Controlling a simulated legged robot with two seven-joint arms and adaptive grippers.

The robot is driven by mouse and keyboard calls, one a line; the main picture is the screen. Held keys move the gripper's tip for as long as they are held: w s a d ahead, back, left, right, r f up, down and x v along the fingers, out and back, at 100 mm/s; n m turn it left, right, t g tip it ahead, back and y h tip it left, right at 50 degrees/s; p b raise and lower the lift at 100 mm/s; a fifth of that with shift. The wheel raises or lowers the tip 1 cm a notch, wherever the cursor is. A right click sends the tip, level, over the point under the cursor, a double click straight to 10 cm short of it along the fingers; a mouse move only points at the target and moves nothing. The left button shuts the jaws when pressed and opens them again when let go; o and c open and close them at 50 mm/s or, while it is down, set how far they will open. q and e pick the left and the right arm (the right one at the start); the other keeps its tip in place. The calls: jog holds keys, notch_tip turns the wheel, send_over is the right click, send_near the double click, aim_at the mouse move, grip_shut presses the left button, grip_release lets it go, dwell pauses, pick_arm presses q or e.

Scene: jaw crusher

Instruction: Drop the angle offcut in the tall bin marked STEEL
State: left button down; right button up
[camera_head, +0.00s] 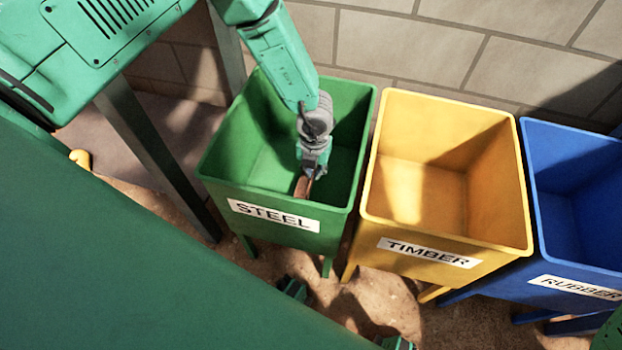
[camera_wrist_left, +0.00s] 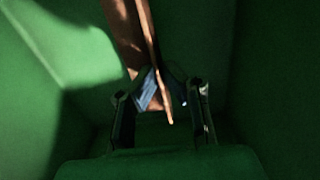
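The tall green bin marked STEEL (camera_head: 232,178) stands at the left of a row of bins, its mouth open. My left gripper (camera_head: 314,168) reaches down inside this bin, below the rim and near its front wall. It is shut on the angle offcut (camera_head: 303,187), a rusty brown L-shaped piece. In the left wrist view the offcut (camera_wrist_left: 143,30) runs up from between the two fingers (camera_wrist_left: 166,92), with green bin walls all around. Whether the offcut touches the bin floor cannot be told. My right gripper is not in view.
A yellow bin marked TIMBER (camera_head: 376,225) stands close to the right of the green bin. A blue bin marked RUBBER (camera_head: 541,245) is beyond it. A block wall (camera_head: 420,50) rises behind. A dark metal post (camera_head: 150,150) stands to the left.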

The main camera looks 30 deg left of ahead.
aim_at(315, 190)
pick_arm(q)
jog(key=f, duration=0.2)
jog(key=f+b, duration=0.2)
jog(key=f, duration=0.1)
jog(key=shift+d+f, duration=0.25)
jog(key=shift+f, duration=0.05)
jog(key=shift+r, duration=0.1)
jog(key=shift+a, duration=0.1)
jog(key=c, duration=1.7)
grip_release()
jog(key=shift+r, duration=0.15)
notch_tip(315, 190, up, 12)
jog(key=p, duration=0.4)
jog(key=shift+p, duration=0.4)
